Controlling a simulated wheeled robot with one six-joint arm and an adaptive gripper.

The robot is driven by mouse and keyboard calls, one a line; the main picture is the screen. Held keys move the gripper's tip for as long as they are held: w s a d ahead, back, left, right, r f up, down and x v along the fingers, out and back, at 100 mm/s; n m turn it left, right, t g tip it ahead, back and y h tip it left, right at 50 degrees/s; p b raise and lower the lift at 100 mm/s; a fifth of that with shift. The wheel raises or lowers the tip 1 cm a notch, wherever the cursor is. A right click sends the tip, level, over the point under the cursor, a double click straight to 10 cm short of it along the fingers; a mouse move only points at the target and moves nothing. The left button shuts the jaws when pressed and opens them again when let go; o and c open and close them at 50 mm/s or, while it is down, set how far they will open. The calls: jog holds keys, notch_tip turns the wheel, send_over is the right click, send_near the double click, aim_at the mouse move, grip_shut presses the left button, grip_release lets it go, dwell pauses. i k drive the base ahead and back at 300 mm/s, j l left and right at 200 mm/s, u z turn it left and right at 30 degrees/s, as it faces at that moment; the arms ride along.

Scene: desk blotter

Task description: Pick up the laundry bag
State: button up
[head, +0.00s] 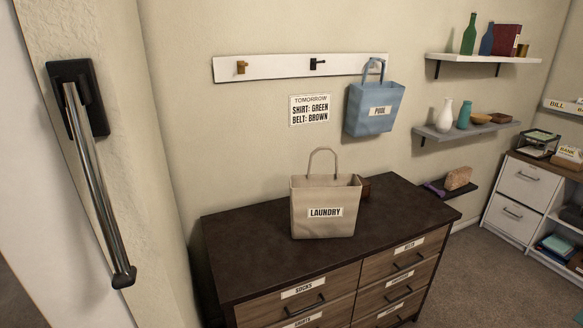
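The laundry bag (325,196) is beige with a "LAUNDRY" label on its front. It stands upright on the dark top of the wooden dresser (245,250), with its loop handle (322,152) standing up above the opening. A small brown object (366,187) shows partly behind the bag's right side. What is inside the bag cannot be seen. My gripper is not in view.
A blue "POOL" bag (373,108) hangs from the wall hook rail (285,69). Shelves (468,130) with bottles and bowls are on the right wall. A door handle (98,185) stands out at left. The dresser top left of the bag is clear.

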aim_at(322, 206)
jog(key=i+l, duration=0.35)
jog(key=l, duration=0.15)
jog(key=i+l, duration=0.35)
jog(key=l, duration=0.15)
jog(key=i+l, duration=0.35)
jog(key=l, duration=0.15)
